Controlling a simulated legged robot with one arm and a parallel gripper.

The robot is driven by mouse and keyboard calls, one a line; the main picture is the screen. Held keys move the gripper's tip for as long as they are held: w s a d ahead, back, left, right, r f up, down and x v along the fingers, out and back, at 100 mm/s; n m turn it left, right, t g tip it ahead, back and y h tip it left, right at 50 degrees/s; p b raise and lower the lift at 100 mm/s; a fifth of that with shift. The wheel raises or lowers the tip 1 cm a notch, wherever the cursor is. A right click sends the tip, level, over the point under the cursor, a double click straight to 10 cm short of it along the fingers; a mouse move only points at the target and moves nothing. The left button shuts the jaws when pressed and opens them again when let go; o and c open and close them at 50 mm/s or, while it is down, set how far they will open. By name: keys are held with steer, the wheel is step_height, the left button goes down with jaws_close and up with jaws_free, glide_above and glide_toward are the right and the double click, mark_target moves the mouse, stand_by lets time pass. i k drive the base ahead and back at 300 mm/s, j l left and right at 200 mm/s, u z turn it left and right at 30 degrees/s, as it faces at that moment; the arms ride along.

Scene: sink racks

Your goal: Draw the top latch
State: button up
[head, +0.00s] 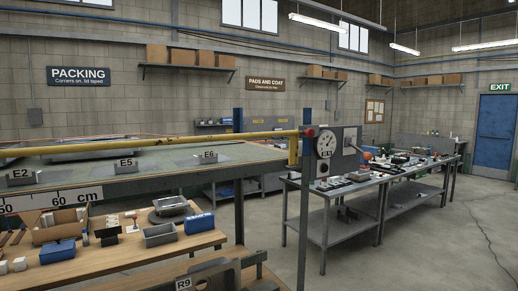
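A grey box with a round white dial gauge (326,144) stands on a post at the end of the bench, near the middle of the view. A red knob (309,132) sits at its upper left. A thin lever on its right side ends in a red ball (367,155). A yellow bar (150,142) runs left from the box above the bench. No part is clearly marked as the top latch, and I cannot tell which one it is. My gripper is not in view.
A green-topped bench (140,172) with labelled blocks fills the left. A wooden shelf (120,258) below holds bins and a blue box (199,223). A grey R9 frame (215,275) is at the bottom. A metal table (345,193) with small parts stands right.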

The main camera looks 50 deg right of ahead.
mark_target(310, 132)
steer(key=z, duration=1.8)
